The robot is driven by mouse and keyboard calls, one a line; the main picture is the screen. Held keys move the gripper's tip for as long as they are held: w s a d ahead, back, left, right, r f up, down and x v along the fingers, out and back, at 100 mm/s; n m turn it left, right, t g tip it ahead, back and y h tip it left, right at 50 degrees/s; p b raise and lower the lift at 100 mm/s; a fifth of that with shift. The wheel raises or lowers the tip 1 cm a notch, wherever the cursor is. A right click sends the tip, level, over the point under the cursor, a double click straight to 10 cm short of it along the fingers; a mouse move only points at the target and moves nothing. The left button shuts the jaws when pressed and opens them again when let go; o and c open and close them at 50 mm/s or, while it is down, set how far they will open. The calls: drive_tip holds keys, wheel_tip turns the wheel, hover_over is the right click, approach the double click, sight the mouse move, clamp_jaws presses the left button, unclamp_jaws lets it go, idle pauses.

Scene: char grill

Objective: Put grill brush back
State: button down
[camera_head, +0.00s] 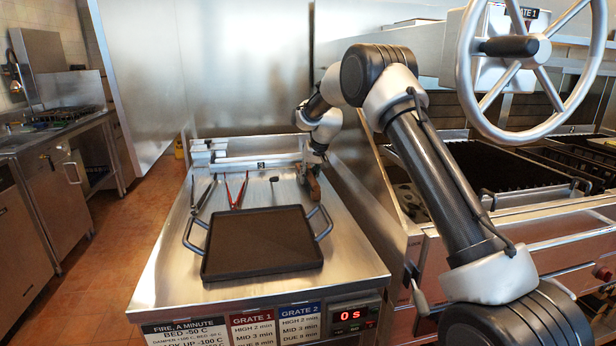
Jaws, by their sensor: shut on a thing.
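My gripper (316,163) is at the back right of the steel side table, beside the right end of the metal rail (250,162). It points down and is shut on the grill brush, of which a brown part (313,187) shows just below the fingers. The fingertips are small and partly hidden by my own wrist. I cannot tell whether the brush touches the table or hangs just above it.
A dark tray (262,240) with two side handles lies on the steel table (165,262). Red-handled tongs (237,190) and other tools lie behind it. A steel wall stands behind. The grill (520,172) with a large handwheel (462,60) is at right.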

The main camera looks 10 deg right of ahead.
drive_tip(key=shift+f, duration=0.15)
drive_tip(key=c, duration=1.3)
unclamp_jaws()
drive_tip(key=v, duration=1.2)
